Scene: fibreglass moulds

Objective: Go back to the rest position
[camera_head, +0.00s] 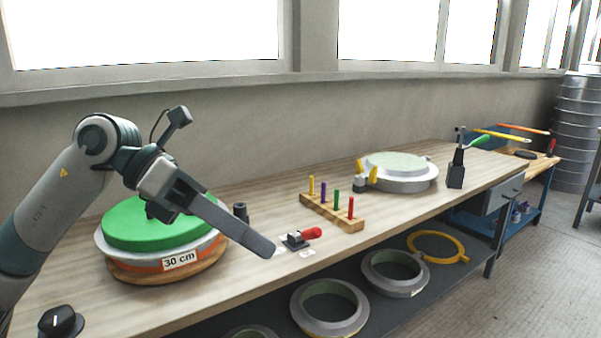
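My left gripper (262,246) hangs over the workbench, in front of the green-topped round mould (135,222). Its long grey finger part points down and to the right, toward the red-handled clamp (302,238). Nothing shows held at its tip. From this side I cannot tell whether its fingers are apart or together. The mould has a pale rim, an orange band with a "30 cm" label and a wooden base, and my gripper hides part of it. My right gripper is not in view.
A wooden rack (332,213) with several coloured pegs stands mid-bench (250,195). Behind it are a pale round mould (400,182) and a black stand with a green handle (456,170). A black knob (61,320) sits front left. Ring moulds (330,318) lie on the lower shelf.

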